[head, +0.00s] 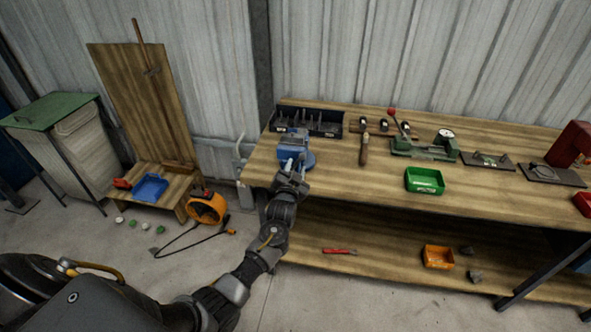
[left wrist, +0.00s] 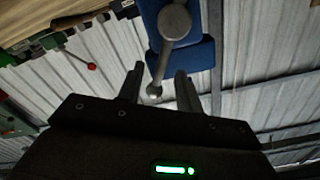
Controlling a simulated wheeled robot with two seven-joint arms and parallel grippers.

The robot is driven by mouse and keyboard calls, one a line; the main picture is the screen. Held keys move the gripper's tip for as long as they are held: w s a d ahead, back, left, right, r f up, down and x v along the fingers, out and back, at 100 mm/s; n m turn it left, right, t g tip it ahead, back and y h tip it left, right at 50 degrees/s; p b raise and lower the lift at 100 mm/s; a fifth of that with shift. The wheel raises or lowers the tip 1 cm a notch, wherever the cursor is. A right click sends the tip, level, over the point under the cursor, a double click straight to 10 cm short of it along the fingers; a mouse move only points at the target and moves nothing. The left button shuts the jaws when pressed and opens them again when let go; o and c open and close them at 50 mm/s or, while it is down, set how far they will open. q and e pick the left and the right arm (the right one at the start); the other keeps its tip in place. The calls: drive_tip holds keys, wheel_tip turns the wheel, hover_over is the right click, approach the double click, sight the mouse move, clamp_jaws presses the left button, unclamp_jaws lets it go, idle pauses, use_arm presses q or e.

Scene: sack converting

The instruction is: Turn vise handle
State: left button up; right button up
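The blue vise (head: 293,147) stands at the left front corner of the wooden workbench. In the left wrist view the blue vise body (left wrist: 201,57) is just ahead of my gripper. Its grey metal handle (left wrist: 161,66) hangs down from a round screw head and ends in a small ball. My left gripper (head: 291,170) is at the front of the vise. In the left wrist view the fingers (left wrist: 160,88) are apart, and the handle's ball end appears between them with gaps on both sides. I cannot tell how deep the handle sits. My right gripper is out of view.
The workbench (head: 350,180) also holds a black tool rack (head: 322,124), a green bin (head: 424,180) and a green device with a red-knobbed lever (head: 392,113). An orange bin (head: 437,257) and a red tool (head: 340,252) lie on the lower shelf. An orange reel (head: 206,208) is on the floor.

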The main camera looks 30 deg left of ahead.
use_arm(q)
drive_tip(key=b+v, duration=0.2)
drive_tip(key=v, duration=0.9)
idle(0.4)
